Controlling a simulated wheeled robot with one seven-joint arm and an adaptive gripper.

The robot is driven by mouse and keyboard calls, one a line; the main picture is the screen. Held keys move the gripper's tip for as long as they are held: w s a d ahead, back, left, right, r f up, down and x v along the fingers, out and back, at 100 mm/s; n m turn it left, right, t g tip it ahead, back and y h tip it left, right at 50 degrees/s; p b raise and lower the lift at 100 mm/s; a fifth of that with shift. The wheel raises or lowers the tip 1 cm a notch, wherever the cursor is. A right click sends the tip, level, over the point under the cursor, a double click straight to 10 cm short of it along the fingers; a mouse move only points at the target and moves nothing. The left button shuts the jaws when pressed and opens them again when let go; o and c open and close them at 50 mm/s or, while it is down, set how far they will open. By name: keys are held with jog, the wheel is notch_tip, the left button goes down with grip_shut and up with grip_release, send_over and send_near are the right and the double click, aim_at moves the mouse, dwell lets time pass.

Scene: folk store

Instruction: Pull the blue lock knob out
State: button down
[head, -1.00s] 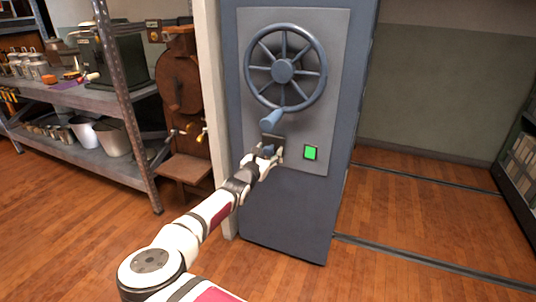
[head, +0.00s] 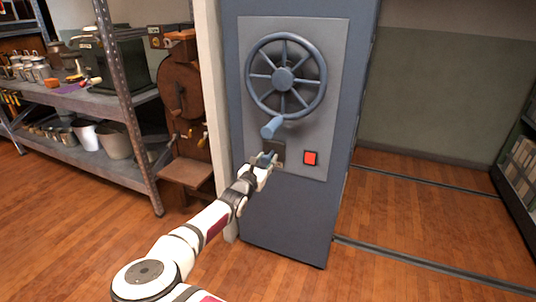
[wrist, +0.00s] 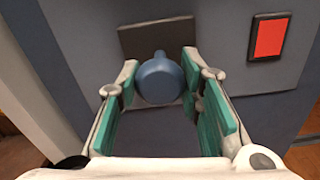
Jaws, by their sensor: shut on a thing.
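The blue lock knob (wrist: 160,80) shows in the wrist view, its round end facing me and its stem running back to a dark plate (wrist: 158,38). My gripper (wrist: 160,84) has a green-padded finger on each side of the knob and is shut on it. In the head view my gripper (head: 264,160) is at the dark plate (head: 279,150), below the wheel's handle, and mostly hides the knob (head: 268,155).
A blue-grey handwheel (head: 283,79) with a crank handle (head: 271,127) sits above on the grey panel. A square indicator (head: 310,158) right of the plate is red. A metal shelf (head: 110,98) with pots stands at the left. Floor to the right is clear.

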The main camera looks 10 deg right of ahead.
jog(key=shift+s+a+r+p, duration=0.1)
jog(key=shift+s+a+p, duration=0.15)
jog(key=shift+s+p, duration=0.1)
jog(key=shift+s+f, duration=0.1)
jog(key=shift+f, duration=0.15)
jog(key=c, duration=1.1)
grip_release()
jog(key=shift+a, duration=0.1)
jog(key=shift+r, duration=0.1)
jog(key=v, duration=1.2)
